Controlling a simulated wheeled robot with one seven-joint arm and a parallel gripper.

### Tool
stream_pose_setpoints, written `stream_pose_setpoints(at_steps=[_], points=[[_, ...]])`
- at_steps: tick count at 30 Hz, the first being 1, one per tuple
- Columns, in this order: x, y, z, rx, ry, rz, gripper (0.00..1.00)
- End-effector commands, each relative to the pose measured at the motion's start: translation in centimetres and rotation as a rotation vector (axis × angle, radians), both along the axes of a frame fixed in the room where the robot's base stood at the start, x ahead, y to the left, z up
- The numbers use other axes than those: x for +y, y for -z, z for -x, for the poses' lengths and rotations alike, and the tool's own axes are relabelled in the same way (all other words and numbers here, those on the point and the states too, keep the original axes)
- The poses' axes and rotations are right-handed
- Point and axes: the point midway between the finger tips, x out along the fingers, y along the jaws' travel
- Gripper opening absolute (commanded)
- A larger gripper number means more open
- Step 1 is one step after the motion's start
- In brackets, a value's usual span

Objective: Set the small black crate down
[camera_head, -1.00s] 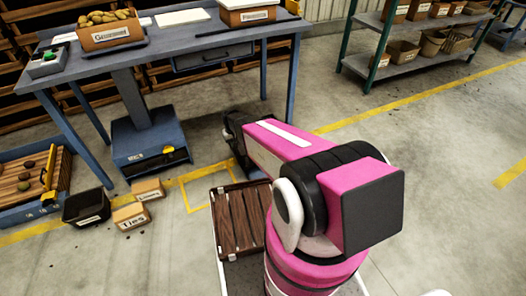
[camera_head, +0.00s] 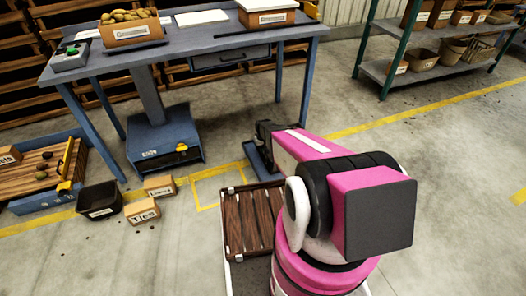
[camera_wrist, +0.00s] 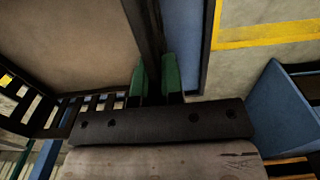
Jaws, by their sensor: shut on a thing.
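In the wrist view, the two green fingertips of my gripper (camera_wrist: 155,82) are shut on a dark upright bar, which looks like a wall of the small black crate (camera_wrist: 60,117). Its slatted side spreads to the left of the fingers, beside a plain brownish surface. Only part of this crate shows, and I cannot tell whether it touches anything below.
A black bin (camera_head: 98,200) and two cardboard boxes (camera_head: 142,211) stand on the floor at left. A blue table (camera_head: 185,45) holds a box of potatoes (camera_head: 130,30). A shelf (camera_head: 425,72) stands back right. A brown slatted crate (camera_head: 252,222) lies beside my arm. Floor at right is clear.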

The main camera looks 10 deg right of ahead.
Motion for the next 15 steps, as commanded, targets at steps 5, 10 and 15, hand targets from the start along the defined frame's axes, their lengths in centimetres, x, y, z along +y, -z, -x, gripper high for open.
stream_pose_setpoints(at_steps=[5,10,15], points=[[0.01,1.19,-0.03,0.000,-0.001,0.001,0.00],[0.00,1.13,0.00,0.000,0.000,0.001,0.00],[0.03,1.50,-0.03,0.000,0.000,0.000,0.12]])
